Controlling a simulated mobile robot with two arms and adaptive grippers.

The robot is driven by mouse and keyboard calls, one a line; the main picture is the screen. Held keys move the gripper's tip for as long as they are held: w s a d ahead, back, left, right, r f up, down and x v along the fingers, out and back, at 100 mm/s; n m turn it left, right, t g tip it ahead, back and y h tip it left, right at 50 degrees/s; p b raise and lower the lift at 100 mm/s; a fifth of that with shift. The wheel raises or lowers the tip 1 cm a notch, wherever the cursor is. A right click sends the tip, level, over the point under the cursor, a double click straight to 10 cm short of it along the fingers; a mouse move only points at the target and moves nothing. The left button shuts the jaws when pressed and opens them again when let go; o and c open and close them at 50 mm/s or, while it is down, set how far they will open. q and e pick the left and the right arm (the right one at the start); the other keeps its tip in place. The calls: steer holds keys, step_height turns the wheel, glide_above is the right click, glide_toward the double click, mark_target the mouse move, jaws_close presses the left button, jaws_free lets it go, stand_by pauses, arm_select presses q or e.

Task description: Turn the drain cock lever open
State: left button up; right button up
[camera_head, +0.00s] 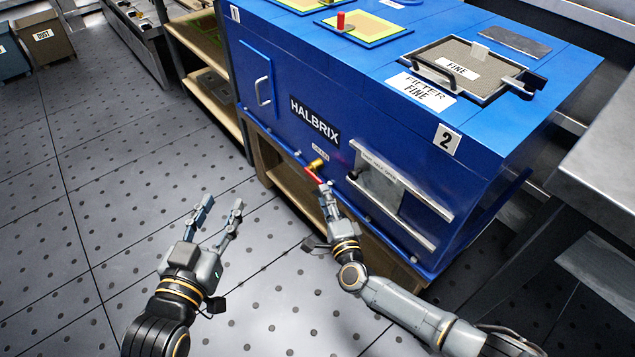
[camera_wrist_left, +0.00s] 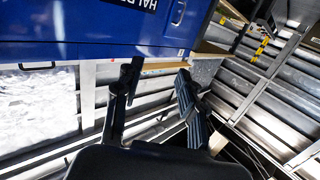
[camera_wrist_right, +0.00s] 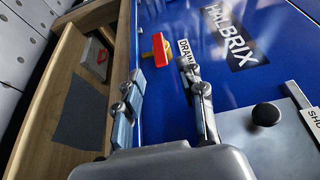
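The drain cock has a small brass body (camera_head: 317,163) low on the front of the blue HALBRIX machine (camera_head: 293,80). Its red lever (camera_head: 312,175) shows just below the brass part, beside the tips of my right gripper (camera_head: 325,190). In the right wrist view the red lever (camera_wrist_right: 160,52) lies just beyond the fingertips, roughly between their lines. The right fingers (camera_wrist_right: 162,78) are apart, with nothing clearly between them; I cannot tell whether they touch the lever. My left gripper (camera_head: 222,205) is open and empty over the floor, left of the machine's front; its fingers (camera_wrist_left: 157,72) are apart.
A DRAIN label (camera_wrist_right: 187,56) sits by the cock. A shutter plate (camera_head: 380,187) between rails, with a black knob (camera_wrist_right: 266,114), lies to the right. A wooden shelf (camera_wrist_right: 88,110) is under the machine. A grey bench (camera_head: 600,150) stands right. Floor on the left is clear.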

mark_target(318, 183)
steer(key=b+x, duration=0.2)
steer(key=x, duration=0.4)
steer(key=shift+a, duration=0.1)
steer(key=shift+w+a, duration=0.1)
steer(key=shift+w, duration=0.3)
arm_select(q)
step_height(318, 183, up, 10)
steer(key=s+d+t+h, duration=0.1)
steer(key=s+t+h, duration=0.1)
steer(key=t, duration=0.4)
steer(key=shift+r, duration=0.15)
arm_select(e)
steer(key=shift+c, duration=0.2)
jaws_close()
